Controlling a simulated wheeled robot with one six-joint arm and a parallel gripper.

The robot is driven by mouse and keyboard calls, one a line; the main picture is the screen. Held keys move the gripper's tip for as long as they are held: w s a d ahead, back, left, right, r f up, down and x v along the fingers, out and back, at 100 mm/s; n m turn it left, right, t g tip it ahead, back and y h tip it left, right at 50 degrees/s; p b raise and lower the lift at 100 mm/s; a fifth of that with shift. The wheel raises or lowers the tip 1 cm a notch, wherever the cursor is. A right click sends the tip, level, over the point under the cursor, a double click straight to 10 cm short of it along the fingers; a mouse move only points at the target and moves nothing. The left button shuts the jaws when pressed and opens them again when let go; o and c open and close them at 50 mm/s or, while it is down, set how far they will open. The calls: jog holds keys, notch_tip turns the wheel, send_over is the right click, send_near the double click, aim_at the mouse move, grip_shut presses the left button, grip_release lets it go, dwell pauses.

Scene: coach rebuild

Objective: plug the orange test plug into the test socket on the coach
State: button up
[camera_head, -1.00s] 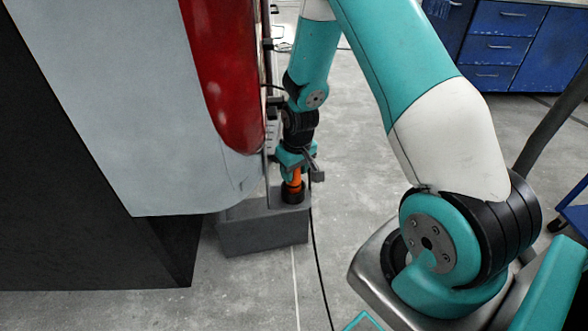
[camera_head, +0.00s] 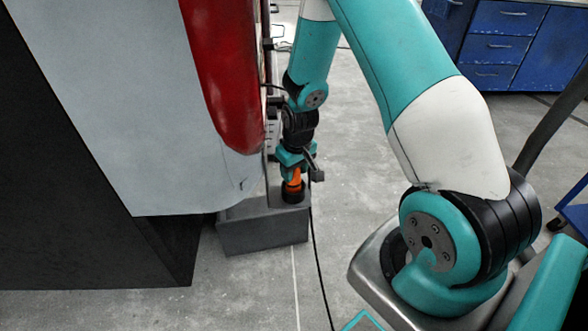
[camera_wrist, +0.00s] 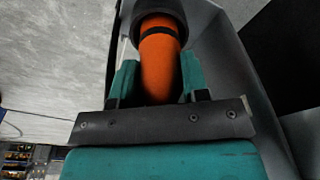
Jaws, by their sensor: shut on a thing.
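The orange test plug (camera_head: 293,183) is upright between my gripper's jaws, with its dark lower end at the dark round socket (camera_head: 293,192) on top of the grey box beside the coach (camera_head: 120,120). In the wrist view the orange plug (camera_wrist: 160,68) bends toward a dark ring (camera_wrist: 160,15) at the top. My gripper (camera_head: 293,166) is shut on the plug, and its teal fingers (camera_wrist: 155,85) flank it in the wrist view. How deep the plug sits in the socket is hidden.
The grey box (camera_head: 262,233) stands on the floor below the coach's red and pale side. A black cable (camera_head: 318,260) runs along the floor to its right. Blue drawer cabinets (camera_head: 500,45) stand at the back right. The floor between is clear.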

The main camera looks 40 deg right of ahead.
jog(key=shift+f+b, duration=0.45)
jog(key=shift+f, duration=0.2)
jog(key=o, duration=0.8)
jog(key=shift+r, duration=0.1)
jog(key=r+p, duration=0.3)
jog(key=s+r+p, duration=0.1)
jog(key=r+p, duration=0.2)
jog(key=r, duration=0.1)
jog(key=r+p, duration=0.3)
jog(key=r, duration=0.1)
jog(key=shift+s, duration=0.2)
jog(key=shift+f, duration=0.1)
